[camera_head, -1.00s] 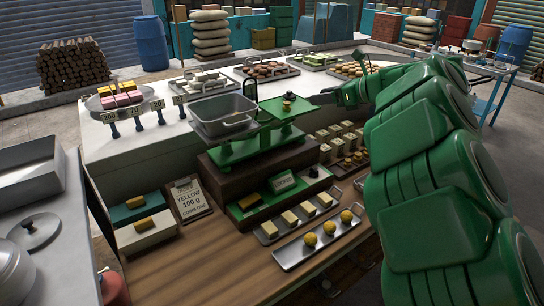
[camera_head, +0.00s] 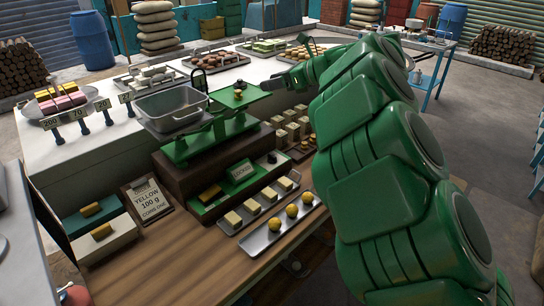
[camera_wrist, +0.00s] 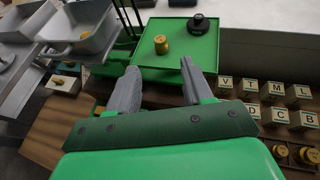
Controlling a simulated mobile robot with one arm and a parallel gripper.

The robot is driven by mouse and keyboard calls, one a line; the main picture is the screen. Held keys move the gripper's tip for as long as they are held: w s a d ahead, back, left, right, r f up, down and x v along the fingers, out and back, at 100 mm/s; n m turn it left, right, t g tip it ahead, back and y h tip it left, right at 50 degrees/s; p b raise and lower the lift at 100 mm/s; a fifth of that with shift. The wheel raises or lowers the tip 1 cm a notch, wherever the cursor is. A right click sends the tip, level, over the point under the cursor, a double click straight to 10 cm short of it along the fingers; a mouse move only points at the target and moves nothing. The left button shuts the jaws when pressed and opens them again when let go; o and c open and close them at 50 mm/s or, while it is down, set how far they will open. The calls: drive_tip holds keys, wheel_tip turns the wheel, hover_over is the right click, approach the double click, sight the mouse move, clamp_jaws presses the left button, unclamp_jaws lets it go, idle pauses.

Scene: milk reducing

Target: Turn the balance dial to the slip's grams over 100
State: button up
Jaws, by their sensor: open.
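The balance is green on a dark wooden base (camera_head: 175,180), with a grey basin (camera_head: 172,107) on its left and a flat green pan (camera_head: 225,102) on its right. The pan bears a small brass weight (camera_wrist: 161,45) and a black round piece (camera_wrist: 198,23). A dark round knob (camera_head: 272,157) sits on the base's front right; I cannot tell whether it is the dial. The slip (camera_head: 147,200) reads "YELLOW 100 g" with "COINS ONE" below. My gripper (camera_wrist: 157,82) is open and empty, by the green pan's near edge in the wrist view; it also shows in the head view (camera_head: 271,82).
A "LOCKED" sign (camera_head: 241,170) stands in a green tray below the balance. Metal trays of butter blocks (camera_head: 254,206) and yellow balls (camera_head: 274,224) lie in front. Lettered blocks (camera_wrist: 274,90) stand right of the pan. Bare wood (camera_head: 150,260) shows at the counter's front.

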drive_tip(key=w+d+r+m+t+h, duration=0.2)
drive_tip(key=w+r+m+t, duration=0.3)
drive_tip(key=w+r+m, duration=0.25)
drive_tip(key=w+d+r+m+t+h, duration=0.25)
drive_tip(key=w+r+m+t, duration=0.35)
drive_tip(key=m, duration=0.3)
drive_tip(key=w+d+f+m+h, duration=0.1)
drive_tip(key=w+d+m+h, duration=0.3)
drive_tip(key=m, duration=0.6)
drive_tip(key=w+d+f+m+h, duration=0.1)
drive_tip(key=w+d+m+h, duration=0.1)
drive_tip(key=d+m+h, duration=0.6)
drive_tip(key=m+g+y, duration=0.4)
drive_tip(key=m+g, duration=1.3)
drive_tip(key=m, duration=0.6)
hover_over(272, 155)
wheel_tip(272, 155, down, 28)
drive_tip(key=shift+r, duration=0.1)
drive_tip(key=shift+f, duration=3.9)
